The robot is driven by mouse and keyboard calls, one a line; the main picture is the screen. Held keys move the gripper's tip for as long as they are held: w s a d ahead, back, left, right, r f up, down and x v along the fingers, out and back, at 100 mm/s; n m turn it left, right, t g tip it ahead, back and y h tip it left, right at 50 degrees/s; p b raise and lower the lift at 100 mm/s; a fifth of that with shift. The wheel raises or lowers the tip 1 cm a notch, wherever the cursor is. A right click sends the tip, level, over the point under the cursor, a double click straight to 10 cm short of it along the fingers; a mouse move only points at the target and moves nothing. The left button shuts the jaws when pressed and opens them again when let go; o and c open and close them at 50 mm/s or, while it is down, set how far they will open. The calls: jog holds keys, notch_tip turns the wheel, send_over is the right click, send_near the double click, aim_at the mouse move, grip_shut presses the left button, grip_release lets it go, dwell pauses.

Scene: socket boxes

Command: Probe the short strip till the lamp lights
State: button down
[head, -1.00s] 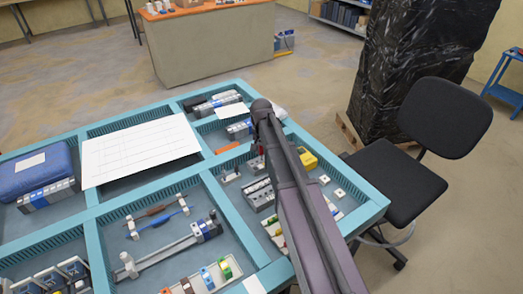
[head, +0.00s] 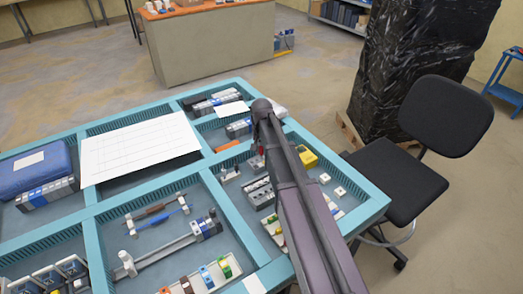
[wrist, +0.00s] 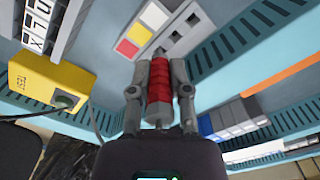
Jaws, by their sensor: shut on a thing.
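My gripper (wrist: 159,95) is shut on the red ribbed handle of a probe (wrist: 160,80) in the wrist view. The probe's grey end points towards a short strip (wrist: 172,34) with white, yellow and red squares and dark sockets. I cannot tell whether the tip touches it. A yellow box (wrist: 48,82) with a round dark-green fitting and a cable is at the left; I see no clear glow on it. It also shows in the head view (head: 306,157). In the head view my arm hides most of the gripper.
Another strip (wrist: 47,22) with printed labels is at the upper left of the wrist view. Grey and blue blocks (wrist: 232,120) stand at the right by an orange bar (wrist: 278,77). Teal slotted walls (head: 93,240) divide the table into compartments. A black chair (head: 400,185) stands at the right.

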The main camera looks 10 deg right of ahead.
jog(key=shift+f+b, duration=0.45)
dwell(0.4)
jog(key=c, duration=0.5)
grip_release()
